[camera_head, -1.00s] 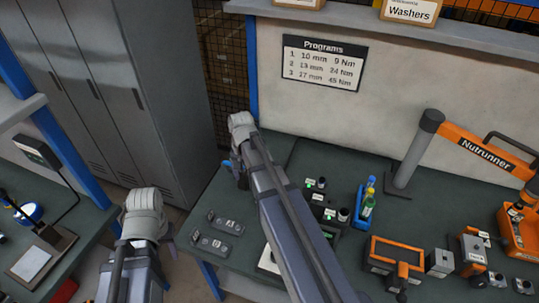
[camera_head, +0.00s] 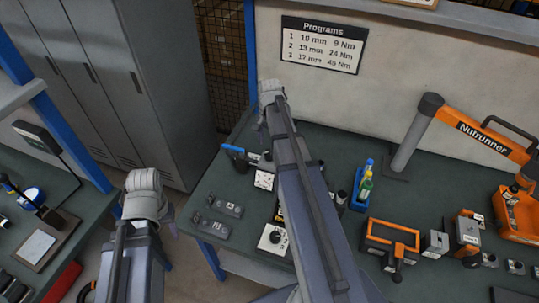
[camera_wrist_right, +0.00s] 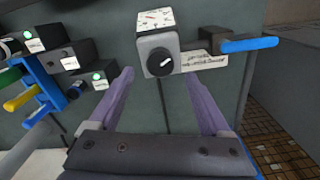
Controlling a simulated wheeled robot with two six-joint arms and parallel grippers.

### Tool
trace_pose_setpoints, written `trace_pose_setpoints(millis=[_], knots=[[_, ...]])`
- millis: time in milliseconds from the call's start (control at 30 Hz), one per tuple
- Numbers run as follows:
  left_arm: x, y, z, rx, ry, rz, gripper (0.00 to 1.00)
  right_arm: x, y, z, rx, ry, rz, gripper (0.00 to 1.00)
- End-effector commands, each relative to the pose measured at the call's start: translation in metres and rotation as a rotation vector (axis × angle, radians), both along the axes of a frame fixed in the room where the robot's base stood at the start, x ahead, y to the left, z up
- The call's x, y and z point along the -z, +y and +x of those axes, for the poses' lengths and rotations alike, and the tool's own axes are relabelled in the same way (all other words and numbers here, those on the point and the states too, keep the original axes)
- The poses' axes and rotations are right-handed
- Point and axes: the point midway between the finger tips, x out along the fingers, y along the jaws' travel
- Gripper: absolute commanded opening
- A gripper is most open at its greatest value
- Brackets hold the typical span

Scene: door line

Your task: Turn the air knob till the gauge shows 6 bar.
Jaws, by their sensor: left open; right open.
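The air knob (camera_wrist_right: 160,62) is a round black knob with a white pointer mark on a grey box in the right wrist view. The gauge (camera_wrist_right: 155,19), a white dial with red marks, sits just beyond it; its reading is too small to tell. In the head view the gauge (camera_head: 264,180) is a small white square left of my right arm. My right gripper (camera_wrist_right: 160,74) is open and empty, its purple fingers on either side of the knob in the picture; contact cannot be told. My left gripper (camera_head: 171,220) is mostly hidden behind its wrist, off the bench's near left corner.
A blue-handled lever (camera_wrist_right: 249,44) stands beside the knob. A grey locker (camera_head: 150,90) stands left.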

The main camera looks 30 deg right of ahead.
Motion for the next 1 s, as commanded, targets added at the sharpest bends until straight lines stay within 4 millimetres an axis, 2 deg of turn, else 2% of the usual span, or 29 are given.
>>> trace_pose_setpoints(millis=[33,300,700,1000], knots=[[0.014,0.000,0.000,0.000,0.000,0.000,0.49,0.014,0.000,0.000,0.000,0.000,0.000,0.82],[0.045,0.000,0.000,-0.001,0.000,0.000,0.49,0.045,0.000,0.000,-0.001,0.000,0.000,0.82],[0.048,0.000,0.000,-0.001,0.000,0.000,0.49,0.048,0.000,0.000,-0.001,0.000,0.000,0.82],[0.048,0.000,0.000,-0.001,0.000,0.000,0.49,0.048,0.000,0.000,-0.001,0.000,0.000,0.48]])
